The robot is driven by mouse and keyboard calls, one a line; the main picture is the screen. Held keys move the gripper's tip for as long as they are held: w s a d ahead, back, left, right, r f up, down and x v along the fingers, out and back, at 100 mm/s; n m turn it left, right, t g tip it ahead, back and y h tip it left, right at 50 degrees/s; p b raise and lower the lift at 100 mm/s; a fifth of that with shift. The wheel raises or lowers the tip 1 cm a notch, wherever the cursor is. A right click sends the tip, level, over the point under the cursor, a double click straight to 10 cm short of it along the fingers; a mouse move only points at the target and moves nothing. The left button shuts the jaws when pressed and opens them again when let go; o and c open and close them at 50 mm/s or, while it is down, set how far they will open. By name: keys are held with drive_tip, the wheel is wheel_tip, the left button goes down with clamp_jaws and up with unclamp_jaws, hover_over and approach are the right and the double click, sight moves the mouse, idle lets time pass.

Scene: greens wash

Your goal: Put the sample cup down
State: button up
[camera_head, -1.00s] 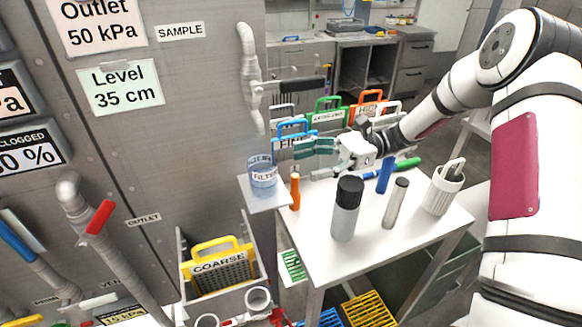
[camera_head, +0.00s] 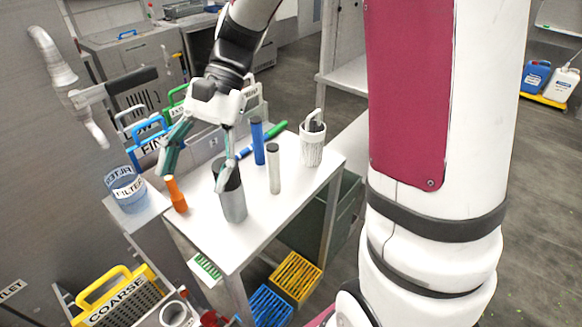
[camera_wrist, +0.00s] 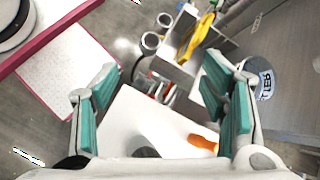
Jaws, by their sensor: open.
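The sample cup, a translucent blue cup (camera_head: 126,190) with a label reading FILTER, stands upright on a small white shelf (camera_head: 137,220) at the left of the table. Its label also shows in the wrist view (camera_wrist: 264,86), beyond the right finger. My gripper (camera_head: 197,165) has its teal fingers spread wide and pointing down over the table's left part. Nothing is between the fingers. It is to the right of the cup and apart from it. The right fingertip overlaps the top of a dark-capped grey bottle (camera_head: 233,205); I cannot tell whether they touch.
On the white table (camera_head: 235,248) stand an orange-handled tool (camera_head: 175,193), a blue cylinder (camera_head: 258,141), a grey cylinder (camera_head: 274,170) and a white holder (camera_head: 312,150). A green marker lies behind. Coloured-handled screens stand at the back. The table's front part is clear.

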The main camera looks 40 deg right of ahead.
drive_tip(key=s+d+r+n+t+h, duration=0.2)
drive_tip(key=s+d+n+t+h, duration=0.2)
drive_tip(key=s, duration=0.2)
drive_tip(key=s+d+r+n+t+h, duration=0.3)
drive_tip(key=s+d+n+t+h, duration=0.1)
drive_tip(key=s, duration=0.3)
drive_tip(key=shift+s+d+t, duration=0.2)
drive_tip(key=shift+d+t, duration=0.3)
drive_tip(key=shift+d, duration=0.2)
